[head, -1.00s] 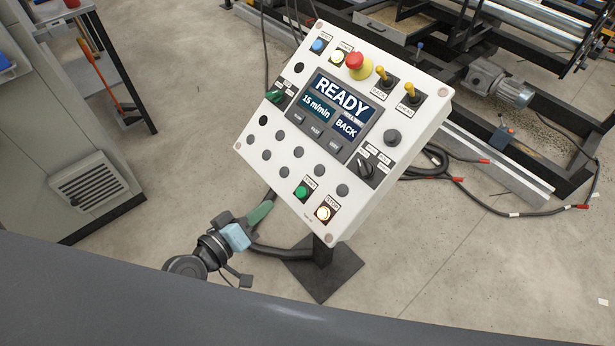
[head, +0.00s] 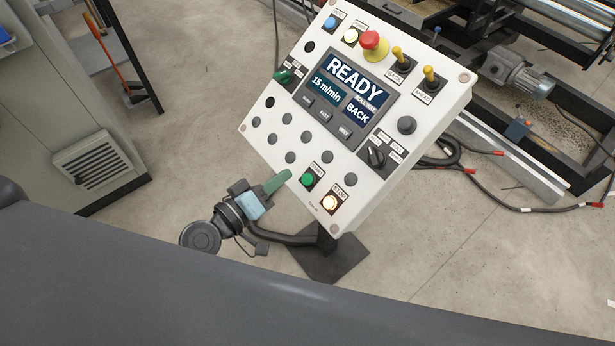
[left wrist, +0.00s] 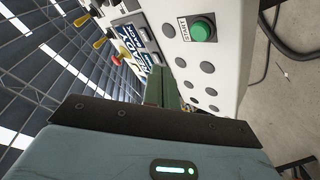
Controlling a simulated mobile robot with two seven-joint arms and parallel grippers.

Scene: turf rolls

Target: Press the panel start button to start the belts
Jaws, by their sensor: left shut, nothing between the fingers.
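The white control panel (head: 335,168) stands tilted on a post, and its screen (head: 347,92) reads READY, 15 m/min and BACK. The green start button (head: 307,180) sits at the panel's lower edge, and it also shows large in the left wrist view (left wrist: 202,31) beside a START label. A lit stop button (head: 330,203) is to its lower right. My left gripper (head: 285,176) is shut and empty, its green fingers pointing at the panel just left of the start button. Whether the fingertips touch the panel is unclear. My right gripper is out of view.
A red emergency stop (head: 373,43), yellow-handled switches (head: 429,75) and several grey knobs are also on the panel. The post stands on a dark base plate (head: 333,258). Cables (head: 530,208) lie on the floor at right. A machine frame with a motor (head: 530,80) stands behind.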

